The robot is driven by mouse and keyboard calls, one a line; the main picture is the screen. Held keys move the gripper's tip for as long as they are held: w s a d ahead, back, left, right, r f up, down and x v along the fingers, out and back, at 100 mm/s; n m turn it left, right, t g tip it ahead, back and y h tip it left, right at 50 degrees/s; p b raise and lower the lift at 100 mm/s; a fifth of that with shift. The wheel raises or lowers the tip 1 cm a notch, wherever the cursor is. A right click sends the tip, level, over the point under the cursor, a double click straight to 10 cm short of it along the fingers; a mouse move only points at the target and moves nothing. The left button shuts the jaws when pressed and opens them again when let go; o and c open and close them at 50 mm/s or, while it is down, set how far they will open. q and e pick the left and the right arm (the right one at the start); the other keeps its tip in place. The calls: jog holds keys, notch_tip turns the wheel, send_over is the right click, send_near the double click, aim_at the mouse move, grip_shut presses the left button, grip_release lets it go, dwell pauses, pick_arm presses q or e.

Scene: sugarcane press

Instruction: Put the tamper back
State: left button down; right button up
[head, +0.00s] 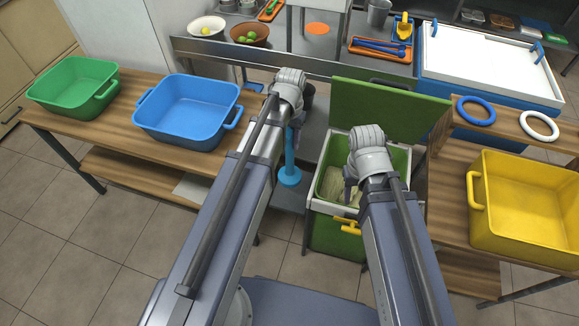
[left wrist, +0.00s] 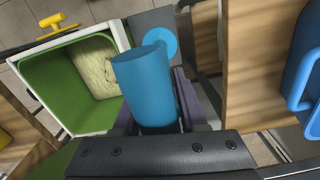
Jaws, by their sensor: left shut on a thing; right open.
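The tamper is a blue rod with a round blue foot. In the head view its lower part (head: 289,160) hangs upright below my left gripper (head: 296,122), left of the green bin. In the left wrist view the thick blue handle (left wrist: 143,82) stands between the purple fingers of my left gripper, which is shut on it. The round foot shows beyond the handle, over a grey surface beside the bin; I cannot tell whether it touches that surface. My right gripper (head: 349,186) is open over the bin's left side, its fingers partly hidden by the wrist.
The green bin (head: 327,232) has a white rim, a raised green lid (head: 388,108) and pale fibrous matter inside. Green (head: 75,87) and blue (head: 188,108) tubs stand on the left table. A yellow tub (head: 525,205) and two rings stand right. A metal counter (head: 335,66) runs behind.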

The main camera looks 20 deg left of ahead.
aim_at(290, 156)
pick_arm(q)
notch_tip(290, 156, down, 4)
jog(key=b, duration=0.3)
jog(key=shift+f, duration=0.3)
notch_tip(290, 156, down, 4)
jog(key=b, duration=0.4)
jog(key=shift+r, duration=0.25)
jog(key=shift+f, duration=0.15)
jog(key=shift+c, duration=2.2)
grip_release()
